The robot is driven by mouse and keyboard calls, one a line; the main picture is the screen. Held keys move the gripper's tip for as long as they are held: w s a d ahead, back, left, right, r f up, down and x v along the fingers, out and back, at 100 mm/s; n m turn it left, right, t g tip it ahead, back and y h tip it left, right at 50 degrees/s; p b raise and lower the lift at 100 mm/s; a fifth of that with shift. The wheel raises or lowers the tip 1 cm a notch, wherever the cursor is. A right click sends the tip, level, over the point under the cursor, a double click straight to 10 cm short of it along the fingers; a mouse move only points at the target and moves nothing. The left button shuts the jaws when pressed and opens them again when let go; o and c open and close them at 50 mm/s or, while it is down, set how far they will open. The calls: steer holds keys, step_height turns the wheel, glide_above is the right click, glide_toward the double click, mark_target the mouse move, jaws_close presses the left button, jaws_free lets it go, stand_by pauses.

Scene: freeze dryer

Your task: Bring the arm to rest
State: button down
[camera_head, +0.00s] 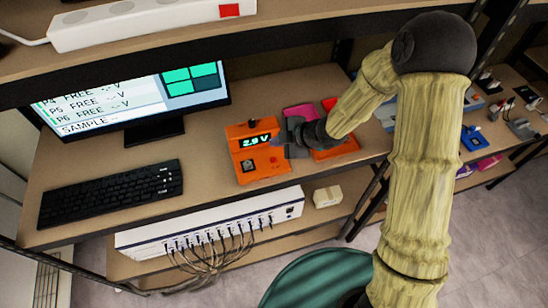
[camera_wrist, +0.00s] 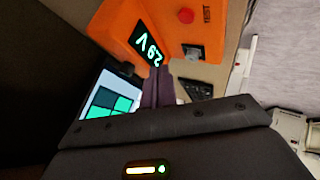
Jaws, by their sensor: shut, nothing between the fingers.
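My arm (camera_head: 415,180) reaches from the lower right up and over to the desk in the head view, bent at a dark elbow joint. My gripper (camera_head: 280,143) is just right of an orange tester (camera_head: 243,172) whose display reads 2.9 V. In the wrist view my gripper (camera_wrist: 157,72) is shut with nothing between its fingers. The fingertips are close to the tester's display edge in that view. I cannot tell whether they touch the tester (camera_wrist: 115,22).
A monitor (camera_head: 145,133) and a black keyboard (camera_head: 110,195) stand to the left. A red-orange tray (camera_head: 345,149) and a pink item (camera_head: 299,112) lie by my wrist. A white multi-port unit (camera_head: 215,222) sits below the desk. A shelf (camera_head: 300,30) runs above. Small devices (camera_head: 474,139) stand at right.

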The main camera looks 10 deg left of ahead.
stand_by(0.4)
steer(key=d+r+m+t+h+b, duration=0.2)
steer(key=d+m+t+h+b, duration=0.3)
steer(key=d+m, duration=0.9)
steer(key=s+d+r+m+g+h+b, duration=0.1)
steer(key=s+d+r+m+g+h, duration=0.1)
steer(key=s+d+m+g, duration=0.3)
steer(key=s+d+m+h, duration=0.1)
steer(key=s+d+m, duration=0.3)
steer(key=s+d, duration=0.3)
steer(key=shift+s+d+m+h+b, duration=0.2)
steer(key=shift+d+m+h+b, duration=0.15)
steer(key=shift+d, duration=0.7)
steer(key=shift+r, duration=0.1)
